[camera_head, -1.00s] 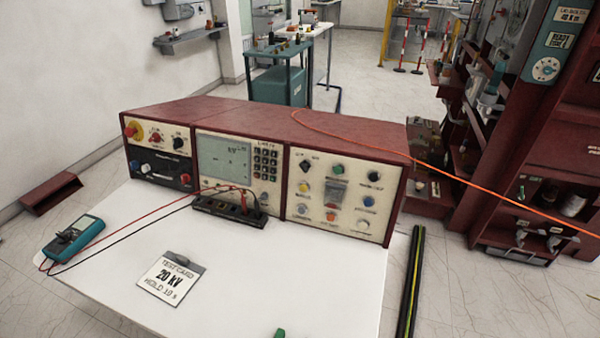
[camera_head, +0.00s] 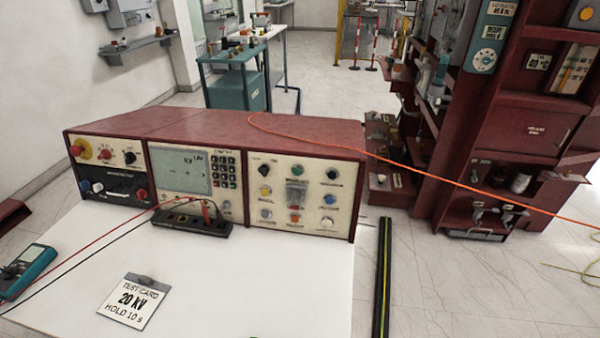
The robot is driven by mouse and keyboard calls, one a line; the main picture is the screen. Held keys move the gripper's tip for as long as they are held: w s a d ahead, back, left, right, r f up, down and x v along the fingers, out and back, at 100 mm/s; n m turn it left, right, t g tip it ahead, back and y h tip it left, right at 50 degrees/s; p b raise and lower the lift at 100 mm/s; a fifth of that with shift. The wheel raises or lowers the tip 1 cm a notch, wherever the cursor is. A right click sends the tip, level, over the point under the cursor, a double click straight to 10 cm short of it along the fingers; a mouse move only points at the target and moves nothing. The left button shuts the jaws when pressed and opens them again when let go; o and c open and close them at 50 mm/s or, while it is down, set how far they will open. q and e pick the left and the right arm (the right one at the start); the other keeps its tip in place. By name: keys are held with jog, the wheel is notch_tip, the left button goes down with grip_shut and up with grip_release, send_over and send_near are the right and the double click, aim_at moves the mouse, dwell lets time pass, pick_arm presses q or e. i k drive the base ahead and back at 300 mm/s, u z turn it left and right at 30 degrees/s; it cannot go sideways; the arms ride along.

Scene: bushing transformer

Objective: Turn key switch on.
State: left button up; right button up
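The red control console (camera_head: 190,122) stands at the back of the white table. Its right panel (camera_head: 312,218) carries a black switch (camera_head: 264,170) at the upper left, a green button (camera_head: 296,173), another black knob (camera_head: 331,173) and several coloured buttons below. Neither gripper is in view.
A test card (camera_head: 134,300) reading 20 kV lies on the table (camera_head: 230,285). A teal multimeter (camera_head: 28,270) is at the left, its leads running to a black terminal strip (camera_head: 190,222). An orange cable (camera_head: 440,178) crosses from the console top to the right.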

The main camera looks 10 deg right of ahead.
aim_at(264, 168)
jog(key=z, duration=0.8)
jog(key=k, duration=0.9)
jog(key=z, duration=0.45)
